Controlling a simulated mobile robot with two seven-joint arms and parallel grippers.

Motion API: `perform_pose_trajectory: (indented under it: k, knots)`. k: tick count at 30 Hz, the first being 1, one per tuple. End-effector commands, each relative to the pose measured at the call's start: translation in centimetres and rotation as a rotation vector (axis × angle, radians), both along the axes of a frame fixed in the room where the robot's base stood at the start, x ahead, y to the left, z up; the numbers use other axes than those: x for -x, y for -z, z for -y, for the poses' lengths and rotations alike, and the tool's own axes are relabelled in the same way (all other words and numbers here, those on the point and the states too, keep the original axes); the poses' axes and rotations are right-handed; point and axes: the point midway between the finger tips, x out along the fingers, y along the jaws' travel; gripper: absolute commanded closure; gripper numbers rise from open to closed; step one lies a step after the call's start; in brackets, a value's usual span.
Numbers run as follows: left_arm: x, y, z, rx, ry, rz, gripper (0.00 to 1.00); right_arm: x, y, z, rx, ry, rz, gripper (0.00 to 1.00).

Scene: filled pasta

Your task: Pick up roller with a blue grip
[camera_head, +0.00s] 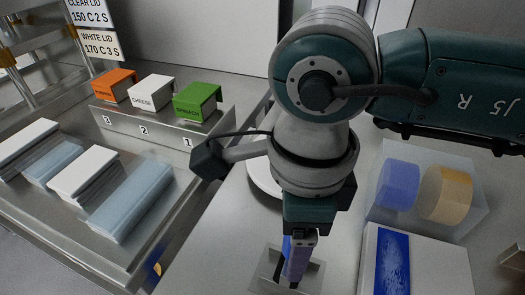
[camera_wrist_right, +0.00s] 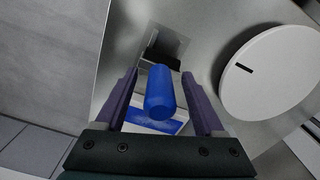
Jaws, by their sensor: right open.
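The roller's blue grip (camera_wrist_right: 160,95) points up toward the camera in the right wrist view. Its lower part runs into a small metal holder (camera_wrist_right: 172,42), where a dark part shows. My right gripper (camera_wrist_right: 160,78) is open, with one purple finger on each side of the blue grip and a visible gap on both sides. In the head view my right gripper (camera_head: 297,258) points down over the metal holder (camera_head: 262,286), and its fingers and arm hide most of the roller. A sliver of the blue grip (camera_head: 286,246) shows beside a finger. My left gripper is out of view.
A white round plate (camera_wrist_right: 272,72) lies beside the holder. A clear box (camera_head: 375,215) with a blue and an orange round piece stands right, behind a white tray (camera_head: 447,265) with a blue patch. Orange, white and green boxes (camera_head: 196,101) stand on a metal shelf at left.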

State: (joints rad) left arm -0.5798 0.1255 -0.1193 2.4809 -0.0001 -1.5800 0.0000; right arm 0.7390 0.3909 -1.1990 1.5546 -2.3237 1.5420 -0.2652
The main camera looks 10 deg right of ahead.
Motion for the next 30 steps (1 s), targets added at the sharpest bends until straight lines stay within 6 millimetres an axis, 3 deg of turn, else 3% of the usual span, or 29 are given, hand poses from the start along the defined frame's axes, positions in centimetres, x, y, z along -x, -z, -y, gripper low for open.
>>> perform_pose_trajectory:
  k: [2,19,30]
  knots:
    - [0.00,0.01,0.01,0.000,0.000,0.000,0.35,-0.01,-0.02,0.00,0.000,0.000,0.000,0.34]
    - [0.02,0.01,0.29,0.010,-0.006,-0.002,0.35,-0.01,-0.06,0.01,0.000,0.001,0.000,0.98]
    - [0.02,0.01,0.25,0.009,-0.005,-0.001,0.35,-0.03,-0.09,0.00,-0.001,0.001,0.000,1.00]
